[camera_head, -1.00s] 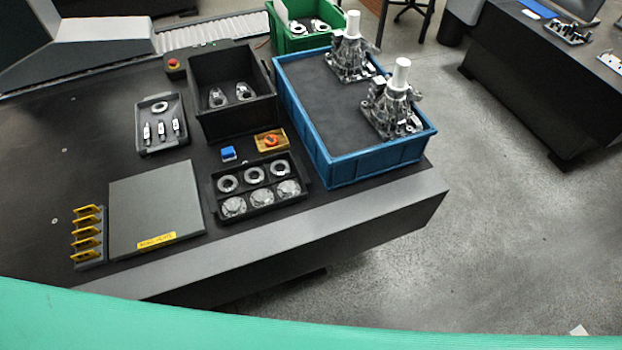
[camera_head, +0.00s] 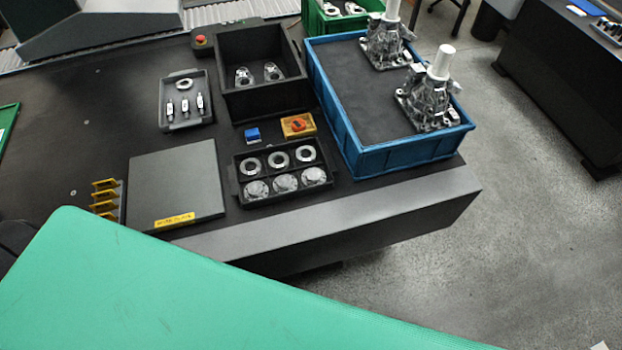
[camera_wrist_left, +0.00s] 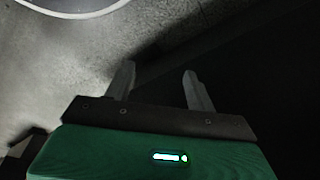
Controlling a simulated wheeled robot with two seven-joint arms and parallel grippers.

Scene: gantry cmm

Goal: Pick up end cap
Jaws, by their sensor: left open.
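A black compartment tray (camera_head: 326,192) on the table's front part holds two rows of round metal parts. Flanged rings (camera_head: 278,160) fill the back row. Domed silver caps (camera_head: 285,183), which look like the end caps, fill the front row. My left gripper (camera_wrist_left: 159,70) shows in the left wrist view, its two fingers apart with nothing between them. Grey floor and a dark surface lie beyond the fingers. Neither gripper shows in the head view, and no cap shows in the wrist view.
A blue crate (camera_head: 385,157) with two metal assemblies stands right of the tray. A deep black bin (camera_head: 265,103) stands behind it. A flat grey plate (camera_head: 175,180) and yellow-slotted rack (camera_head: 105,198) lie left. A green part of mine covers the lower left foreground.

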